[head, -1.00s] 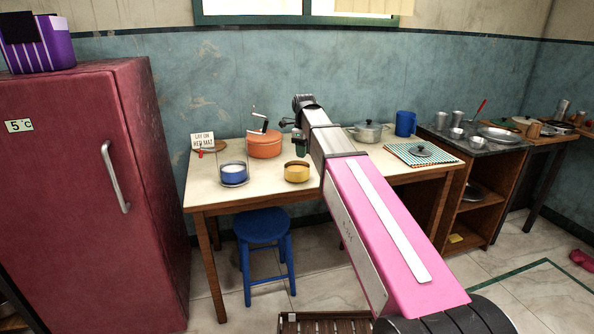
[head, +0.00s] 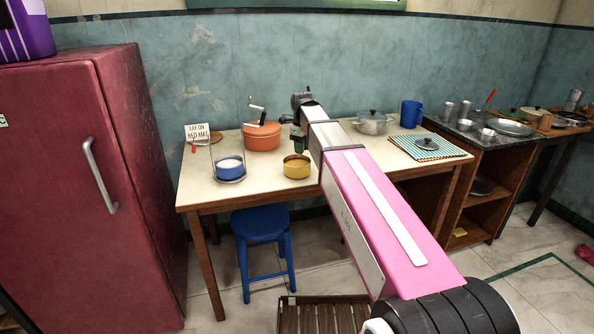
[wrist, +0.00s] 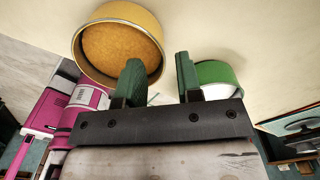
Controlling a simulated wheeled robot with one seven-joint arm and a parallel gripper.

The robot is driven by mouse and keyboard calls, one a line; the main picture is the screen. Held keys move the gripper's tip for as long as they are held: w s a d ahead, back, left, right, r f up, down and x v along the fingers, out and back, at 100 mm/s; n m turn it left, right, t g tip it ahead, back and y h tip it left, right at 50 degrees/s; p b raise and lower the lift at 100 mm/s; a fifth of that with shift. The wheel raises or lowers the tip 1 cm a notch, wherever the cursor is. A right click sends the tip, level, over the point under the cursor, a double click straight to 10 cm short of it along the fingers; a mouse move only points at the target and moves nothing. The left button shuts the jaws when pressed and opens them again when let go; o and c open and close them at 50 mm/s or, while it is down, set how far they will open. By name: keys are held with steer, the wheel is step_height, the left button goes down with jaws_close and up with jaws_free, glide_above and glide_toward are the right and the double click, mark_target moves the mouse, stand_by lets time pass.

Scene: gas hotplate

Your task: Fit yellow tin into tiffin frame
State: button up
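The yellow tin (head: 296,170) stands on the table, right of the tiffin frame. It also shows in the wrist view (wrist: 150,20), open-topped with a brownish inside. The tiffin frame (head: 230,181) has thin upright rods and holds a blue tin (head: 229,171) with pale contents. My gripper (head: 299,143) points down above and just behind the yellow tin. In the wrist view its green fingers (wrist: 159,75) are apart with nothing between them. The left finger overlaps the tin's rim in the picture; I cannot tell whether they touch. A green tin (wrist: 220,72) lies beyond the right finger, hidden in the head view.
An orange pot (head: 262,136) with a crank stands behind the yellow tin. A sign (head: 197,134) stands at the back left. A steel pot (head: 372,123), a blue mug (head: 411,114) and a striped mat (head: 430,148) are at right. Clear table lies between tiffin frame and yellow tin.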

mark_target(303, 159)
steer(key=shift+s+d+f, duration=0.1)
steer(key=shift+d+f, duration=0.05)
steer(key=shift+f, duration=1.15)
steer(key=shift+s+d+f, duration=0.1)
steer(key=shift+d+f, duration=0.05)
steer(key=shift+f, duration=1.15)
jaws_close()
